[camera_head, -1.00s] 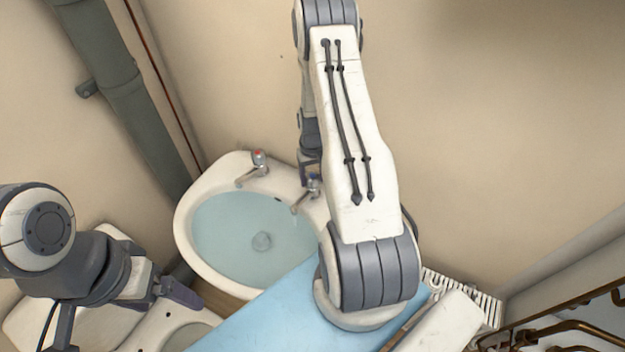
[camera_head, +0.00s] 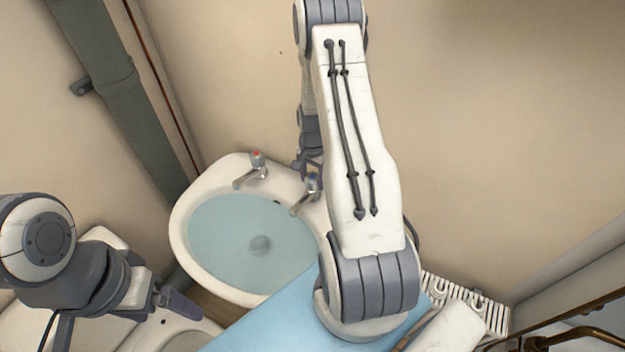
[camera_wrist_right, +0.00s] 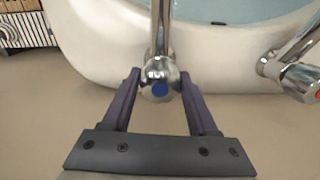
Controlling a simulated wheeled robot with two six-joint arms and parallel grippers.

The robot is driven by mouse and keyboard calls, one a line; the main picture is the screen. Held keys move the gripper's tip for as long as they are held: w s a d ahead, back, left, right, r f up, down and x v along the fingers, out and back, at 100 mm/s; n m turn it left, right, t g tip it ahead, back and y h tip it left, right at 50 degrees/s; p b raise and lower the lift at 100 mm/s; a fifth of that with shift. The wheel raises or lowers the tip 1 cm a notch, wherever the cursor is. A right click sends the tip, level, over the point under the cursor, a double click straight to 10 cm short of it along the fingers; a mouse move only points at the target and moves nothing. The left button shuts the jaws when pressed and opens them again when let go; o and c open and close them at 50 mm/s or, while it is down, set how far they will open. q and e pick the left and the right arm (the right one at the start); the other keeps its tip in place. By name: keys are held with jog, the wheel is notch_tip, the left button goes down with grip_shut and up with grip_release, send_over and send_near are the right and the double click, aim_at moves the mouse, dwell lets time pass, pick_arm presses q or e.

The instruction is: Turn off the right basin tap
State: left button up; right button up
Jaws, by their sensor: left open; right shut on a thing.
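The right basin tap (camera_head: 309,190) is chrome with a blue mark and stands on the back rim of the white basin (camera_head: 185,250). In the right wrist view its blue-marked knob (camera_wrist_right: 160,86) sits between the two purple fingers of my right gripper (camera_wrist_right: 158,82), which is shut on it. In the head view my right arm hides part of this tap and most of the right gripper. The left tap (camera_head: 255,170), marked red, is untouched; it also shows in the right wrist view (camera_wrist_right: 299,82). My left gripper (camera_head: 172,300) is open and empty at the lower left.
Water (camera_head: 235,225) stands in the basin. A light blue surface (camera_head: 270,325) lies in front of it. A white slatted radiator (camera_head: 485,310) is at the lower right.

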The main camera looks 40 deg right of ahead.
aim_at(313, 176)
jog(key=shift+d+r+m, duration=0.1)
jog(key=shift+m, duration=0.5)
jog(key=o, duration=1.4)
notch_tip(313, 176, up, 9)
jog(key=shift+b, duration=1.2)
jog(key=shift+r, duration=0.75)
jog(key=shift+f, duration=0.15)
